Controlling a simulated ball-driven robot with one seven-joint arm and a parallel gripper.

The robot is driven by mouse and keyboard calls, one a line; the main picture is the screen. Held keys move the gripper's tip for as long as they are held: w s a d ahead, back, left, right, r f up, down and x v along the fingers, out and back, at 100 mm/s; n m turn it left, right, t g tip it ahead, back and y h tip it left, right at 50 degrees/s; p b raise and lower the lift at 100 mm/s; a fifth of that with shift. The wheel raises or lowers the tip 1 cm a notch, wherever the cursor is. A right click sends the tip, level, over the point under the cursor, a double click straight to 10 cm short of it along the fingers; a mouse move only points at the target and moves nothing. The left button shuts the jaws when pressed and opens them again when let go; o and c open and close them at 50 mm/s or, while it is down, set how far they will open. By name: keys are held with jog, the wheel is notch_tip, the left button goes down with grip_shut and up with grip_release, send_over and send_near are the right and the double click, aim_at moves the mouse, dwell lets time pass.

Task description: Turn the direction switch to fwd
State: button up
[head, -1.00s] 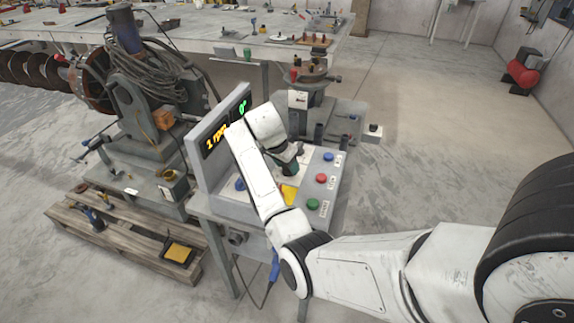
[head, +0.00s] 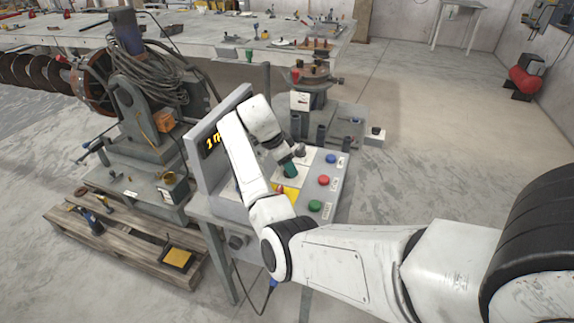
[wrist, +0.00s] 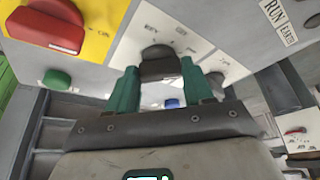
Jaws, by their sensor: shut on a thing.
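The direction switch (wrist: 157,58) is a dark rotary knob on a white plate in the wrist view. Small lettering around it is too blurred to read surely. My gripper (wrist: 162,92) has green fingers, one on each side of the knob, and is shut on it. In the head view my gripper (head: 289,170) reaches down onto the control panel from the upper left, and its fingers hide most of the switch. Which mark the knob points to cannot be told.
The control panel also bears a red knob on a yellow plate (wrist: 95,25), a second dark knob (head: 299,150), and blue (head: 331,158), red (head: 323,180) and green (head: 315,206) buttons.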

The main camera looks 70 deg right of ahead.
jog(key=o, duration=1)
jog(key=shift+o, duration=0.2)
jog(key=v, duration=1)
jog(key=shift+r+b, duration=0.35)
jog(key=shift+r, duration=0.05)
jog(key=shift+a+f, duration=0.1)
